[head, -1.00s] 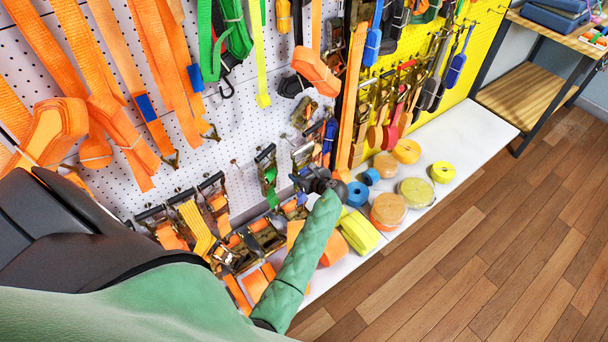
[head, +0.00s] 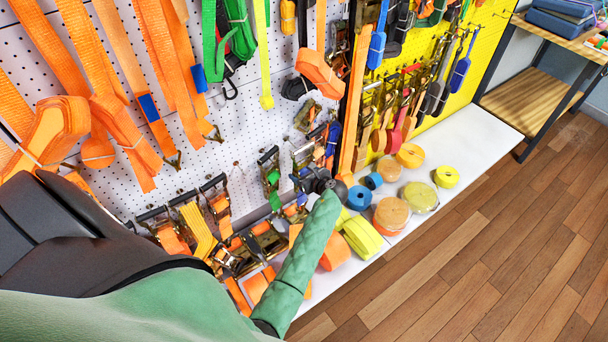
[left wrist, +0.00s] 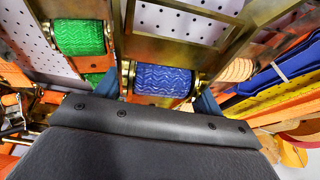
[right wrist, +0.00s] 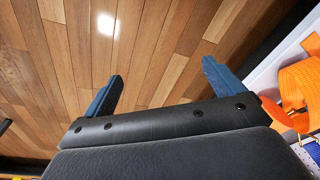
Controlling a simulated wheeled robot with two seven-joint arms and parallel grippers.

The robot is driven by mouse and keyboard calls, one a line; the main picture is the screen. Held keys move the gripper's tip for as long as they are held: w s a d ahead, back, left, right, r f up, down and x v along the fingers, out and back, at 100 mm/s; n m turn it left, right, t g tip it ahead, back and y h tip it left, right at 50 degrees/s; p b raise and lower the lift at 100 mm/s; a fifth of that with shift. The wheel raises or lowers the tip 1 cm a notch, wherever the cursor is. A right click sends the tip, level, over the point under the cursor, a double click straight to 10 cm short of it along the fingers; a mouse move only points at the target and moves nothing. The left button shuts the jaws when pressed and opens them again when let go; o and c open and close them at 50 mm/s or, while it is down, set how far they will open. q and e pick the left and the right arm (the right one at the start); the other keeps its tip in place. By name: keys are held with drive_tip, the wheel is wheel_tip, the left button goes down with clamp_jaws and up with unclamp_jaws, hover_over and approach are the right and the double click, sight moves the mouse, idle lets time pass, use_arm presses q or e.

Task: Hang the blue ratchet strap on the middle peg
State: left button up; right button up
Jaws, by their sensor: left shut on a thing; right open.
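The blue ratchet strap shows in the left wrist view (left wrist: 160,82) as a blue webbing roll in a brassy metal ratchet frame. My left gripper (left wrist: 162,98) is shut on it, with one finger at each side of the roll. In the head view my left gripper (head: 317,181) is close to the white pegboard, low on the wall, and its hand partly hides the ratchet. A bare peg (head: 236,164) sticks out left of it; I cannot tell which peg is the middle one. My right gripper (right wrist: 160,75) is open and empty above the wooden floor.
A ratchet with green webbing (head: 271,178) hangs just left of my left gripper; its green roll is close in the left wrist view (left wrist: 79,37). Orange straps (head: 160,80) hang at upper left. Webbing rolls (head: 389,215) crowd the white shelf (head: 470,145). The floor is clear.

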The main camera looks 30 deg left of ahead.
use_arm(q)
drive_tip(key=shift+w+a, duration=0.15)
drive_tip(key=shift+a, duration=0.15)
drive_tip(key=shift+w+a+b, duration=0.2)
drive_tip(key=shift+a+b, duration=0.3)
use_arm(e)
drive_tip(key=shift+w+r+b, duration=0.5)
drive_tip(key=shift+r+b, duration=0.35)
drive_tip(key=shift+r, duration=5.4)
use_arm(q)
drive_tip(key=a, duration=0.1)
drive_tip(key=w+a, duration=0.1)
drive_tip(key=a, duration=0.1)
drive_tip(key=shift+w+a+f, duration=0.1)
drive_tip(key=shift+w+f, duration=0.05)
drive_tip(key=shift+f, duration=0.1)
drive_tip(key=shift+w+a+f, duration=0.1)
drive_tip(key=shift+a+f, duration=0.1)
drive_tip(key=shift+f, duration=0.1)
drive_tip(key=shift+a+f+p, duration=0.15)
drive_tip(key=shift+f+p, duration=0.05)
drive_tip(key=shift+p, duration=0.2)
use_arm(e)
drive_tip(key=f, duration=0.4)
drive_tip(key=shift+a+f, duration=0.35)
drive_tip(key=shift+a, duration=0.05)
